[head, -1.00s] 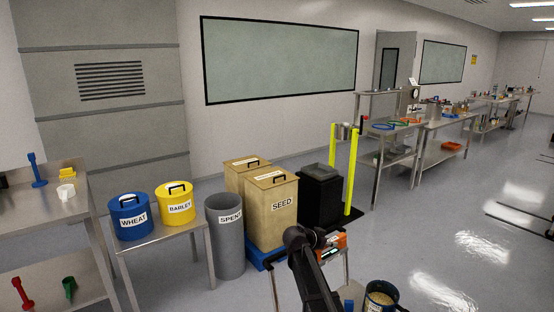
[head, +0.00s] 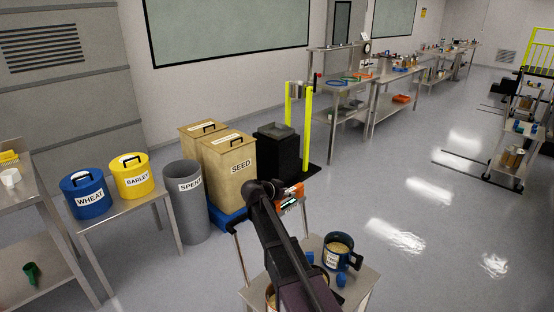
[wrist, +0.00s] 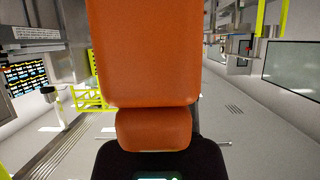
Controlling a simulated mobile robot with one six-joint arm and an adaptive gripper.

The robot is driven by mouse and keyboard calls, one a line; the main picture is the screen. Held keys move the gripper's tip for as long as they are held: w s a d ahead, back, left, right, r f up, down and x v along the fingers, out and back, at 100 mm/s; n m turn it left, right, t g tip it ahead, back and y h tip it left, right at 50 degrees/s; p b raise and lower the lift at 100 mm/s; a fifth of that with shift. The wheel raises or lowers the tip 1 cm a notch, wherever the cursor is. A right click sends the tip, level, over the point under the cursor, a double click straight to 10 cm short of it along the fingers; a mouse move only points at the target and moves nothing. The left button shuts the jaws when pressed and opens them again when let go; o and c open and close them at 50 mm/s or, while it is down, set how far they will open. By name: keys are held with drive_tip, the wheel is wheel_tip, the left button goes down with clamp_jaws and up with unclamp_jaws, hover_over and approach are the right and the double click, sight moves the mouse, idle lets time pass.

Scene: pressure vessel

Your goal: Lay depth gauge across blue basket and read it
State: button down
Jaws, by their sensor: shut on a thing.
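An orange and black device with a small lit display, which looks like the depth gauge (head: 291,198), is at the end of my arm. My gripper (head: 283,192) is shut on it and holds it up in the air. In the wrist view the gauge (wrist: 145,55) fills the middle, its orange part above a black part with a greenish display at the bottom edge; my fingers are hard to make out. A dark blue container with a handle (head: 355,262), perhaps the blue basket, stands on a small steel table, below and right of my gripper. It holds pale grainy matter.
The small steel table (head: 362,291) also bears small blue pieces (head: 341,280) and another container partly hidden by my arm. Wheat (head: 87,196) and barley (head: 130,178) tubs, a grey spent bin (head: 184,205) and seed boxes stand left.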

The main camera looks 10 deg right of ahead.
sight(288, 191)
wheel_tip(288, 191, up, 17)
drive_tip(key=p, duration=1.6)
drive_tip(key=shift+p, duration=0.35)
drive_tip(key=shift+f, duration=0.1)
